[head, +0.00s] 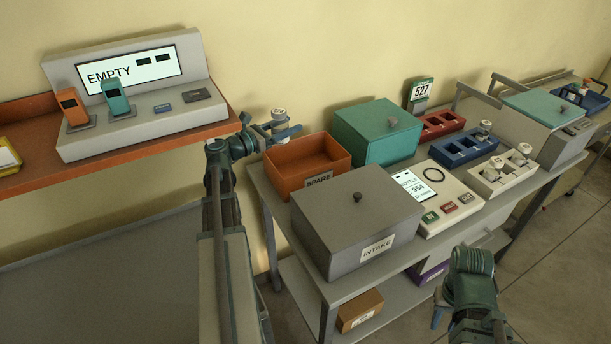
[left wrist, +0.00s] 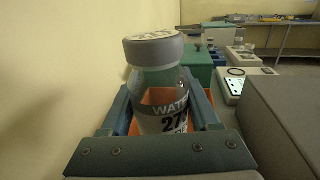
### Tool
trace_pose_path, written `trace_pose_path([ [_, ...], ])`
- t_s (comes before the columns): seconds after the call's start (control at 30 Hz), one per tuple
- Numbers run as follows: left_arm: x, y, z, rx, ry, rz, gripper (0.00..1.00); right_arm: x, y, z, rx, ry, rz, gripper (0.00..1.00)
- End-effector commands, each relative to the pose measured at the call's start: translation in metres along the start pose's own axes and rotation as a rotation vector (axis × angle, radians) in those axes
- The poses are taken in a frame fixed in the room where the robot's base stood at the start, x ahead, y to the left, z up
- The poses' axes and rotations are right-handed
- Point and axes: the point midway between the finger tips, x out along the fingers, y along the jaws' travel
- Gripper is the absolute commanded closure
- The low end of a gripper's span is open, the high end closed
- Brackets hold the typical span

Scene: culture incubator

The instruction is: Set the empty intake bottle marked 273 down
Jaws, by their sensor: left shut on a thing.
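My left gripper (head: 277,131) is shut around a clear bottle with a grey cap (head: 279,112). In the left wrist view the bottle (left wrist: 160,88) stands upright between the two fingers. Its label reads "WATE…" and "27", with the rest cut off by the gripper. The bottle looks empty. In the head view it is by the wall, at the back left of the open orange SPARE bin (head: 283,180). The bin's orange also shows behind the bottle in the wrist view. My right gripper (head: 468,312) is low at the right; its jaws are not clear.
The lidded grey INTAKE box (head: 335,235) is in front of the SPARE bin, and a teal lidded box (head: 375,130) is to its right. A panel (head: 440,200) reading 954, red and blue racks, and a white rack (head: 500,176) with bottles fill the bench. A screen reads EMPTY (head: 125,75).

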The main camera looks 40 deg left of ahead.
Motion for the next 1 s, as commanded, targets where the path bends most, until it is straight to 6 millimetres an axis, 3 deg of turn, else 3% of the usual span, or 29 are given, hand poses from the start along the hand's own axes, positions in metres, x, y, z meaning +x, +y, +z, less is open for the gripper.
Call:
trace_pose_path([
  [0.17,0.0,-0.001,-0.01,0.0,0.0,0.0,0.99,0.01,-0.001,-0.001,0.0,0.0,0.0,0.65],
  [0.5,0.001,-0.001,-0.06,0.0,0.0,0.0,0.99,0.059,-0.006,-0.004,0.0,0.0,0.0,0.65],
  [0.77,0.001,-0.001,-0.064,0.0,0.0,0.0,0.99,0.063,-0.006,-0.004,-0.001,0.0,0.0,0.65],
  [1.0,0.001,-0.001,-0.088,0.0,0.0,0.0,0.99,0.088,-0.008,-0.005,-0.001,0.0,0.0,0.65],
])
